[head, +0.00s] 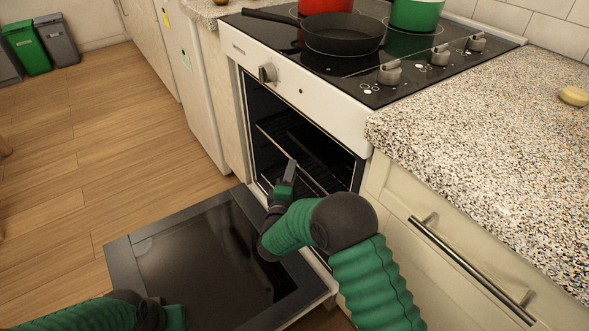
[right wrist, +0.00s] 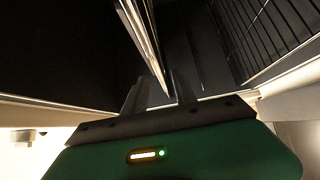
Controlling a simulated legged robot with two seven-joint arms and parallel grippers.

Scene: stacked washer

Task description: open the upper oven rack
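The oven (head: 300,110) under the cooktop stands open, with its dark glass door (head: 205,258) folded down. The upper oven rack (head: 270,137) is inside the cavity, its metal front edge running across the opening. My right gripper (head: 290,170) is at this front edge. In the right wrist view, the fingers (right wrist: 159,92) stand apart and a shiny bar (right wrist: 143,38) runs down to the gap between them. I cannot tell whether they touch it. My left gripper (head: 165,316) is low in the head view over the door's near part, mostly cut off; its fingers are unclear.
A black pan (head: 343,35), a red pot (head: 326,5) and a green pot (head: 416,14) stand on the cooktop. A granite counter (head: 490,130) and a drawer with a bar handle (head: 465,265) lie to the right.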

